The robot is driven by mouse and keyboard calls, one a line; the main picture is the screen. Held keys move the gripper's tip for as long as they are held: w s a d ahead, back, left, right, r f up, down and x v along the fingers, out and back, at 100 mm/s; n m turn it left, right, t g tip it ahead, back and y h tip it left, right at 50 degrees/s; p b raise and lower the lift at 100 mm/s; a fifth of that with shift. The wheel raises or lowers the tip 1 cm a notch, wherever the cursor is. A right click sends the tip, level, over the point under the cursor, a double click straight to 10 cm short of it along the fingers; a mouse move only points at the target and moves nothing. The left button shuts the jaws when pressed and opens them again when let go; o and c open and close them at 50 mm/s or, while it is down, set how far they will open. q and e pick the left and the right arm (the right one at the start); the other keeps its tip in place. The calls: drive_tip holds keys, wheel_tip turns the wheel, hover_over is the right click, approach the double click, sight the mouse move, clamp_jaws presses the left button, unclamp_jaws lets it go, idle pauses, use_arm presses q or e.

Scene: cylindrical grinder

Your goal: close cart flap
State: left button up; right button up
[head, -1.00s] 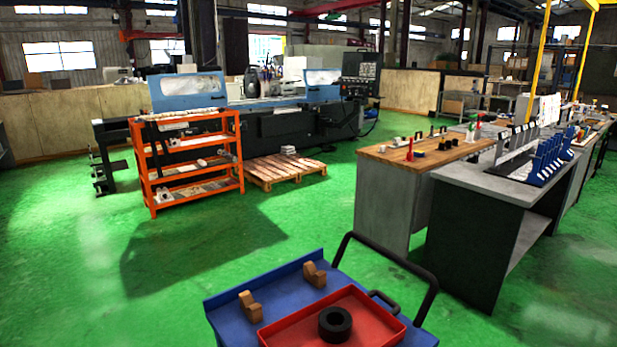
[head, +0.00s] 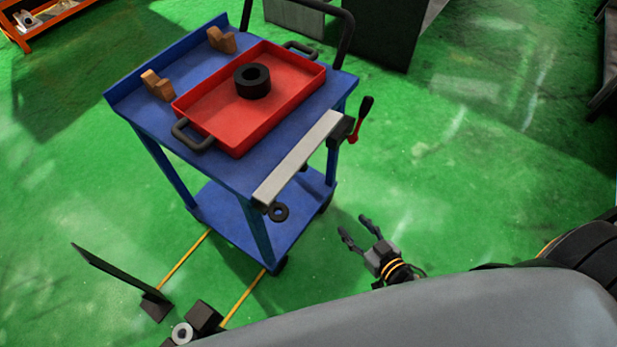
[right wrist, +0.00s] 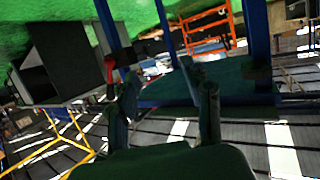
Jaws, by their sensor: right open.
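The blue cart (head: 232,155) stands in the upper middle of the head view. A pale grey strip (head: 298,160) runs along its near right edge; I take it for the flap, but cannot tell its angle. A black lever with a red base (head: 361,118) is at the strip's far end, and a dark ring (head: 279,212) is below its near end. My right gripper (head: 353,224) is open and empty, to the right of the cart and apart from it. Its two fingers show in the right wrist view (right wrist: 166,104), with cart legs beyond. My left gripper is not visible.
On the cart top are a red tray (head: 213,113) holding a black ring (head: 252,80), and two brown blocks (head: 158,86). A dark upright plate (head: 112,268) is at the lower left. An orange shelf (head: 30,30) is far left. Green floor right of the cart is clear.

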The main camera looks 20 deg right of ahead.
sight(305, 165)
drive_tip(key=w+a+r+n+t+y+b, duration=0.1)
drive_tip(key=a+r+n+t+y+b, duration=0.25)
drive_tip(key=r, duration=0.95)
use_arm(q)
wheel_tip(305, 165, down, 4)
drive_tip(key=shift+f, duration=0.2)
use_arm(e)
drive_tip(key=shift+m+g+y, duration=0.25)
drive_tip(key=shift+m+g, duration=0.1)
drive_tip(key=shift+m, duration=0.1)
drive_tip(key=x, duration=1.4)
drive_tip(key=shift+d+f, duration=0.15)
clamp_jaws()
use_arm(q)
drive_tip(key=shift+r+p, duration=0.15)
drive_tip(key=shift+p, duration=0.25)
